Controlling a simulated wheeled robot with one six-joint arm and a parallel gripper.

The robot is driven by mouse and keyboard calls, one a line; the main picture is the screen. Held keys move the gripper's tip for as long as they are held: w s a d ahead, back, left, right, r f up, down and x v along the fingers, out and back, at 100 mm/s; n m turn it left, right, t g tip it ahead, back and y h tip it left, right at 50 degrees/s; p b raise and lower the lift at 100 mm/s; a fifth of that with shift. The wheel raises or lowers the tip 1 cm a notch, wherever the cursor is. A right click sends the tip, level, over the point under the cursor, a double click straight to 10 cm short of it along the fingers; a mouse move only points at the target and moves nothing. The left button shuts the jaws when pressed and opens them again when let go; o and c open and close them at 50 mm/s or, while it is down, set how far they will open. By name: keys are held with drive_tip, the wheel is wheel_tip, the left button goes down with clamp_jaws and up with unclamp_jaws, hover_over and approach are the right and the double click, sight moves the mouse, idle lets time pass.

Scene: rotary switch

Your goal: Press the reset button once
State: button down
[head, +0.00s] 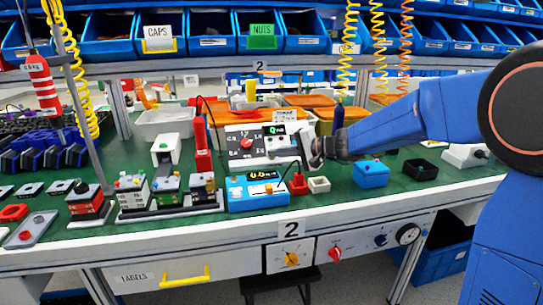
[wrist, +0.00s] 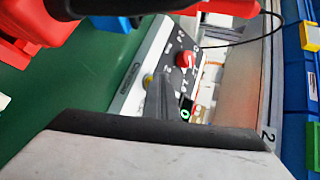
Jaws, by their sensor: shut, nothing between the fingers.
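The switch panel (head: 243,141) stands upright on the green bench in the head view, with a red rotary knob (head: 246,143) and a small green-lit display (head: 274,129). In the wrist view the panel (wrist: 140,72) appears tilted, with the red knob (wrist: 185,59) and a small yellow button (wrist: 148,80). I cannot read a label marking the button as reset. My gripper (head: 303,152) is shut and empty at the panel's right side. In the wrist view its dark fingertips (wrist: 161,84) appear right beside the yellow button and partly cover the panel. I cannot tell whether they touch it.
A tall red object (head: 202,150) stands left of the panel. A blue box (head: 370,174) sits below my arm.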

drive_tip(key=shift+s+r, duration=0.1)
drive_tip(key=shift+s+d+r, duration=0.15)
drive_tip(key=shift+s+r, duration=0.3)
drive_tip(key=shift+s, duration=0.05)
drive_tip(key=shift+s+r, duration=0.1)
drive_tip(key=s+r, duration=0.1)
drive_tip(key=s+d+r, duration=0.1)
drive_tip(key=s+r, duration=0.1)
drive_tip(key=shift+s+r, duration=0.1)
drive_tip(key=shift+r, duration=0.1)
idle(0.5)
idle(0.5)
